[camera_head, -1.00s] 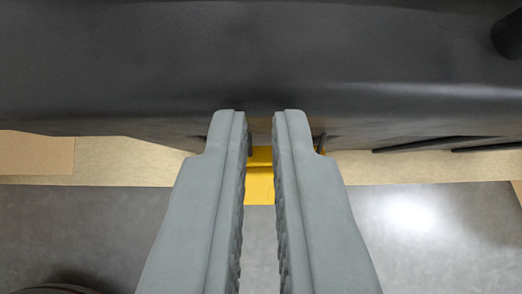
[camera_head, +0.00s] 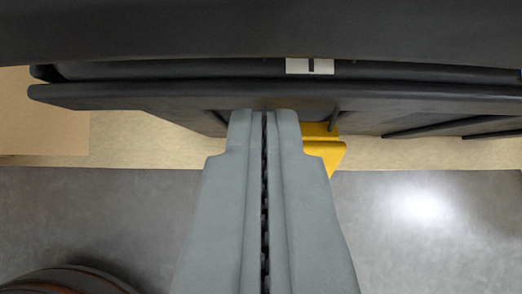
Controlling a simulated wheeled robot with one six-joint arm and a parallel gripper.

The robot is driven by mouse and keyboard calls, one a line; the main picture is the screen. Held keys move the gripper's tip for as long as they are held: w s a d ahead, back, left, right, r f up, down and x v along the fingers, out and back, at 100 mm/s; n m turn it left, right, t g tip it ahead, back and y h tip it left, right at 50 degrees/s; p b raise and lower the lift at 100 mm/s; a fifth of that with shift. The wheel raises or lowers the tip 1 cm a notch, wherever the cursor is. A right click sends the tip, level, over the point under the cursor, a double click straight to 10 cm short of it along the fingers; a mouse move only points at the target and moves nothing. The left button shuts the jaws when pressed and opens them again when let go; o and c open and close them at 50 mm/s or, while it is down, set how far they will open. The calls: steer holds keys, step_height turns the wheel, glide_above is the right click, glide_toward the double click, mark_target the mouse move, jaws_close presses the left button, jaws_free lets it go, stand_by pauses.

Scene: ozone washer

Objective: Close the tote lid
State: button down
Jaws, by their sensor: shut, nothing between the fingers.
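The tote is black. Its long rim (camera_head: 160,95) runs across the upper part of the picture, with ribs on the wall below it. A broad dark panel (camera_head: 260,30), which looks like the lid, fills the top of the picture above the rim. A narrow dark strip with a small white label (camera_head: 297,66) shows between panel and rim. A yellow latch-like part (camera_head: 325,155) sits under the rim, partly hidden by my right finger. My gripper (camera_head: 264,112) is shut and empty. Its fingertips overlap the rim's lower edge; whether they touch it I cannot tell.
A tan surface (camera_head: 130,140) lies under the tote, with a brown cardboard-like piece (camera_head: 40,115) at left. Grey floor (camera_head: 120,205) is open on both sides of my gripper. A dark rounded object (camera_head: 70,280) is at bottom left.

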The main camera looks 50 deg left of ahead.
steer(key=s+d+f, duration=0.2)
steer(key=s+d, duration=0.3)
steer(key=s, duration=0.1)
steer(key=shift+f, duration=0.3)
steer(key=shift+d, duration=0.1)
